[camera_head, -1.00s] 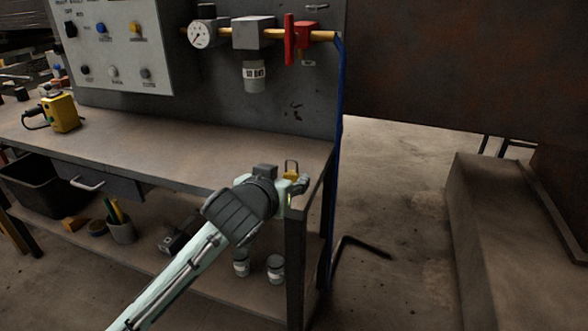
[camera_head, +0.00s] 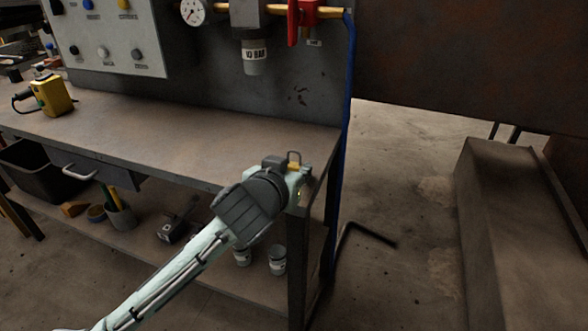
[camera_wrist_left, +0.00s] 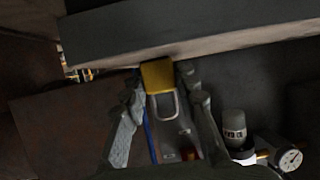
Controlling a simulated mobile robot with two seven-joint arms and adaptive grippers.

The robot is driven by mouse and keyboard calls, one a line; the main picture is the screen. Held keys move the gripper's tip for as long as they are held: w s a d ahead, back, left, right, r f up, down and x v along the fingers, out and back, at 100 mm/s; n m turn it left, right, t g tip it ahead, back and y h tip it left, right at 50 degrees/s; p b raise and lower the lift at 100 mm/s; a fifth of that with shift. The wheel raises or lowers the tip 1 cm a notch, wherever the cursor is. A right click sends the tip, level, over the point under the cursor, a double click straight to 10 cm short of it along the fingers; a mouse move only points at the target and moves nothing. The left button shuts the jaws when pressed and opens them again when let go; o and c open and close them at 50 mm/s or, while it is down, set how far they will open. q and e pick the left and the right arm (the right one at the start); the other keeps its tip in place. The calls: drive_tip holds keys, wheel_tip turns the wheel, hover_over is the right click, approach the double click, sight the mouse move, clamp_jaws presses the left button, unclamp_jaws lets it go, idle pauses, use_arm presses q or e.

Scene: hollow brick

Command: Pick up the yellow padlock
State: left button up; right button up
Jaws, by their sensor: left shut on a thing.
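The yellow padlock (camera_head: 294,165) is at the front right corner of the workbench, with its metal shackle pointing up. My left gripper (camera_head: 299,172) is shut on the padlock, and its wrist hides part of the body. In the left wrist view, the padlock's yellow body (camera_wrist_left: 157,77) sits between the two grey fingers of the gripper (camera_wrist_left: 160,80), and its shackle points down in that picture. I cannot tell whether the padlock touches the bench top. My right gripper is not in view.
The workbench (camera_head: 190,140) is mostly clear in the middle. A yellow box (camera_head: 52,95) stands at its left. A blue hose (camera_head: 348,110) hangs beside its right end. A lower shelf holds a pencil cup (camera_head: 120,215) and jars (camera_head: 277,260).

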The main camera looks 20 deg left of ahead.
use_arm(q)
clamp_jaws()
drive_tip(key=shift+r, duration=0.45)
drive_tip(key=r, duration=0.2)
drive_tip(key=a+r, duration=0.1)
drive_tip(key=shift+r, duration=0.4)
drive_tip(key=s+a+r, duration=0.2)
drive_tip(key=a+r, duration=0.4)
drive_tip(key=a, duration=0.4)
drive_tip(key=shift+s+a+r, duration=0.15)
drive_tip(key=shift+s+a, duration=0.05)
drive_tip(key=shift+s, duration=0.2)
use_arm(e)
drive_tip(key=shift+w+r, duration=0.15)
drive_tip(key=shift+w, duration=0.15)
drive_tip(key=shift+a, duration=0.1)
